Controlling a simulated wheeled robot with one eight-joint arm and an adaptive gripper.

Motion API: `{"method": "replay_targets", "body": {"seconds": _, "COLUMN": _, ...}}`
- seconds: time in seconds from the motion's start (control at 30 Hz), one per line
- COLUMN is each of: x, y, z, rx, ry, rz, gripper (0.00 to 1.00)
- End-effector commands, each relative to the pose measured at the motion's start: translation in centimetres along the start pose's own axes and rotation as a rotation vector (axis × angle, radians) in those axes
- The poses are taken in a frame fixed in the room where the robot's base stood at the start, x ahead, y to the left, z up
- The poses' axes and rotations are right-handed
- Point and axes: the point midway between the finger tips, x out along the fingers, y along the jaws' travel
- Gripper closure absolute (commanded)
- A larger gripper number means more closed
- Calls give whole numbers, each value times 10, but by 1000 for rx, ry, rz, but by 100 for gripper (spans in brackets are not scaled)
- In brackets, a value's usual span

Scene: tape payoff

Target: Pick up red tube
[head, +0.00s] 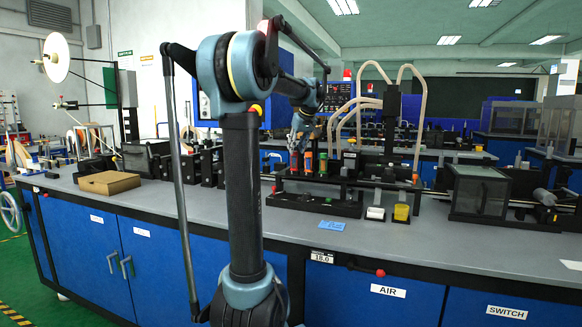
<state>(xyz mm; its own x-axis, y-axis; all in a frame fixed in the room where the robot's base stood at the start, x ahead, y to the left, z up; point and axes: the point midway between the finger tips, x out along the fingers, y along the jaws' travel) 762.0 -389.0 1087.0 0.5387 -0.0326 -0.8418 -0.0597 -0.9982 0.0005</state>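Small upright tubes with red and orange parts stand in a black rack (315,203) on the grey bench, right of my arm. A red tube (307,161) shows right beside the end of my gripper. Next to it on the right is an orange tube with green (323,162). My gripper (299,152) points down at the left end of this rack, at the height of the tubes' upper parts. Its fingers are small and partly merge with the tubes behind, so I cannot tell if they touch or hold one.
An open cardboard box (109,183) lies at the left of the bench (430,233). Right of the rack stand a white cup (375,213) and a yellow cup (401,212). Beige hoses (423,110) arch above. A blue note (331,226) lies on the clear front strip.

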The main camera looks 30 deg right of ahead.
Motion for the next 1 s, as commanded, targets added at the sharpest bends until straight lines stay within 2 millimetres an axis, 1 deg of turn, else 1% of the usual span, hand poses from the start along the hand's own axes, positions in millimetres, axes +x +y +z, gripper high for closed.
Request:
{"method": "replay_targets", "body": {"seconds": 0.2, "x": 32, "y": 0, "z": 0, "rx": -1, "ry": -1, "rz": -1, "gripper": 69}}
{"method": "replay_targets", "body": {"seconds": 0.3, "x": 43, "y": -1, "z": 0, "rx": -1, "ry": -1, "rz": -1, "gripper": 69}}
{"method": "replay_targets", "body": {"seconds": 0.43, "x": 50, "y": 0, "z": 0, "rx": -1, "ry": 0, "rz": 0, "gripper": 69}}
{"method": "replay_targets", "body": {"seconds": 0.67, "x": 51, "y": -1, "z": 0, "rx": -1, "ry": 0, "rz": 0, "gripper": 69}}
{"method": "replay_targets", "body": {"seconds": 0.7, "x": 51, "y": -1, "z": 0, "rx": -1, "ry": 0, "rz": -1, "gripper": 78}}
{"method": "replay_targets", "body": {"seconds": 0.8, "x": 51, "y": -1, "z": 0, "rx": -1, "ry": 0, "rz": -1, "gripper": 100}}
{"method": "replay_targets", "body": {"seconds": 1.0, "x": 51, "y": -2, "z": 0, "rx": -1, "ry": 0, "rz": -1, "gripper": 100}}
